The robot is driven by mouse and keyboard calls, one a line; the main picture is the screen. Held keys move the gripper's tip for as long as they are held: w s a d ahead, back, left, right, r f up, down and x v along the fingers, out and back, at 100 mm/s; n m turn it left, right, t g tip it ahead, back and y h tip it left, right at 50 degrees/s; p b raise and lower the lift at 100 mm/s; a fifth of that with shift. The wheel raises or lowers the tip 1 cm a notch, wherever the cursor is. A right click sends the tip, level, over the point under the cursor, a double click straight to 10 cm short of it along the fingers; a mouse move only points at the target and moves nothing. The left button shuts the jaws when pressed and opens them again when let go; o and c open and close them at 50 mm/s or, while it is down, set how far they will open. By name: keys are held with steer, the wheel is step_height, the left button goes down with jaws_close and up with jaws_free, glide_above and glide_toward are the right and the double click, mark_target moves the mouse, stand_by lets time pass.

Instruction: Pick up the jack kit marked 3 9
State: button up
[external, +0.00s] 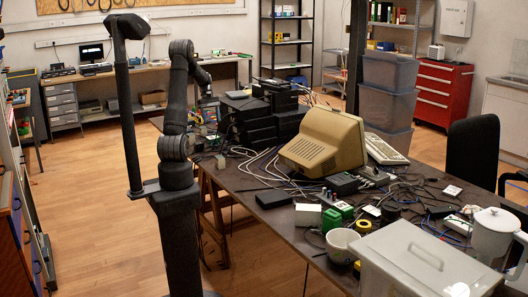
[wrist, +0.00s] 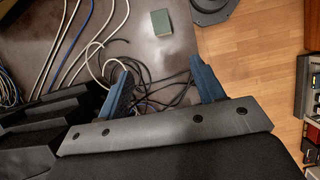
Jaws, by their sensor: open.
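I cannot read the marking 3 9 on anything in either view, so I cannot tell which thing is the jack kit. A small grey-green block (wrist: 160,22) lies on the table at the top of the wrist view. A small pale block (external: 221,161) near the table's left edge in the external view looks like the same one. My gripper (wrist: 164,64) is open, with its two blue fingers wide apart and nothing between them. Dark cables show below the fingers. In the external view my gripper (external: 210,98) is small and partly lost against the dark equipment.
Stacked black equipment (external: 262,120) stands close to my gripper; dark boxes (wrist: 35,135) also fill the wrist view's lower left. Loose cables (external: 275,165) cover much of the table.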

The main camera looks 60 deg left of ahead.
mark_target(220, 157)
steer(key=x, duration=1.1)
steer(key=d+x, duration=0.1)
steer(key=x, duration=0.5)
steer(key=shift+s+d, duration=0.1)
steer(key=shift+s, duration=0.3)
steer(key=shift+a+x, duration=0.1)
steer(key=shift+x, duration=1.45)
steer(key=shift+a+x, duration=0.15)
steer(key=shift+x, duration=1.4)
steer(key=shift+w, duration=0.15)
steer(key=c, duration=1.1)
